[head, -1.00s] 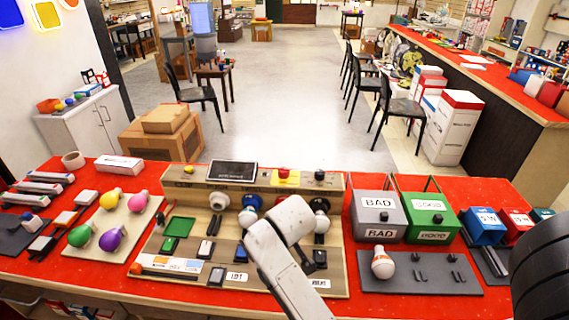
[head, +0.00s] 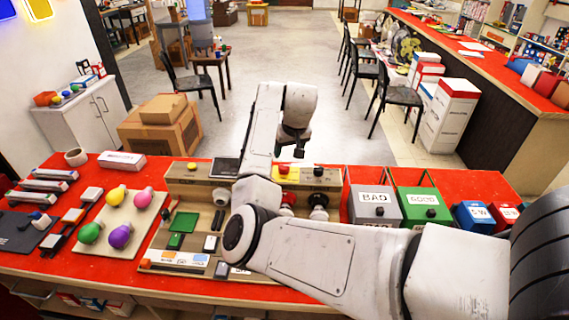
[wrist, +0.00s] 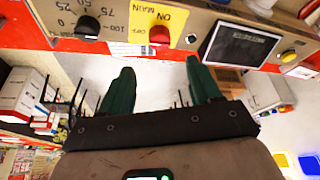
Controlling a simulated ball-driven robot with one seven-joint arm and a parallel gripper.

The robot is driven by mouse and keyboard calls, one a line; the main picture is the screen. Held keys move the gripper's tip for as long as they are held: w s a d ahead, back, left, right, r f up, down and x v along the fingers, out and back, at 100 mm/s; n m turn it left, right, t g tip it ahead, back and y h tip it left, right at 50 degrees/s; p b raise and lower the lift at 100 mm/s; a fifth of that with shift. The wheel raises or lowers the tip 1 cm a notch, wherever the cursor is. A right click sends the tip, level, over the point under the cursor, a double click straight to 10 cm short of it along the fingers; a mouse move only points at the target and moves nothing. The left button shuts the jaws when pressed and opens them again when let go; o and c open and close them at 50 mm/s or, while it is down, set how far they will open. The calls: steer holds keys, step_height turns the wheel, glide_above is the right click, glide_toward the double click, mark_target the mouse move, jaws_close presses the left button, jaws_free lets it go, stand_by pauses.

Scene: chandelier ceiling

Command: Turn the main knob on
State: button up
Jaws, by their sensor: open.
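The red main knob (wrist: 159,35) sits on a yellow ON/OFF plate marked MAIN (wrist: 155,17) on the control panel, in the wrist view, which shows the panel upside down. In the head view the yellow plate (head: 289,174) is at the panel's back edge, with the knob (head: 283,168) partly behind my gripper. My gripper (wrist: 160,68) is open, its two green fingers apart and empty, pointing toward the panel with the knob between their lines. In the head view my gripper (head: 299,152) hangs just above the panel's back edge. I see no contact with the knob.
A black dial with a 0-100 scale (wrist: 88,28) is beside the main knob. A dark screen (wrist: 238,44) and a yellow button (wrist: 288,56) are on its other side. Grey BAD (head: 375,210) and green GOOD (head: 424,210) boxes stand right of the panel. My arm hides much of the panel.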

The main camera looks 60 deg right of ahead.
mark_target(284, 166)
steer(key=p+x, duration=0.1)
steer(key=x, duration=0.9)
steer(key=shift+p, duration=0.3)
steer(key=shift+c, duration=0.4)
steer(key=c, duration=0.9)
steer(key=shift+c, duration=0.2)
